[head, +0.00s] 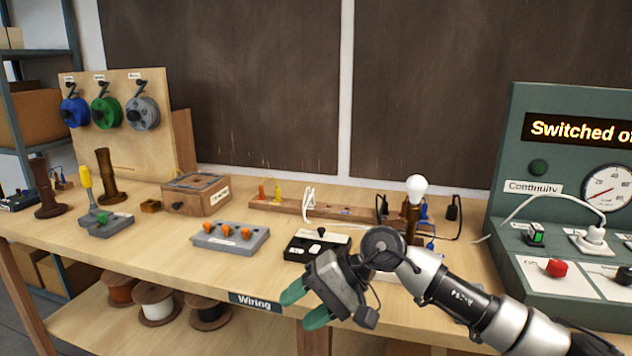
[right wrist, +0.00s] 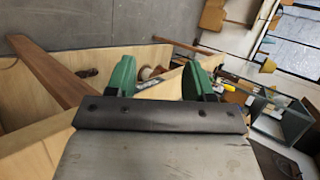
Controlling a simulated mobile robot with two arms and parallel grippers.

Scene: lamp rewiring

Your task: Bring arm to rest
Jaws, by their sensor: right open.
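My right gripper (head: 303,306) shows at the front edge of the bench in the head view, its two green fingertips apart and nothing between them. The same gripper (right wrist: 160,80) shows in the right wrist view, its green fingers spread wide and empty. My right arm comes in from the lower right, in front of the bench. My left gripper is not in view. The lamp with a white bulb (head: 416,188) stands upright on the bench behind my right wrist, its lower part partly hidden by my arm.
The wooden bench (head: 150,255) holds a grey block with orange levers (head: 230,236), a black box (head: 316,246), a wooden box (head: 197,193) and a rail with plugs (head: 330,210). A green test panel (head: 520,103) reading "Switched of" stands right. Spools (head: 157,305) sit below.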

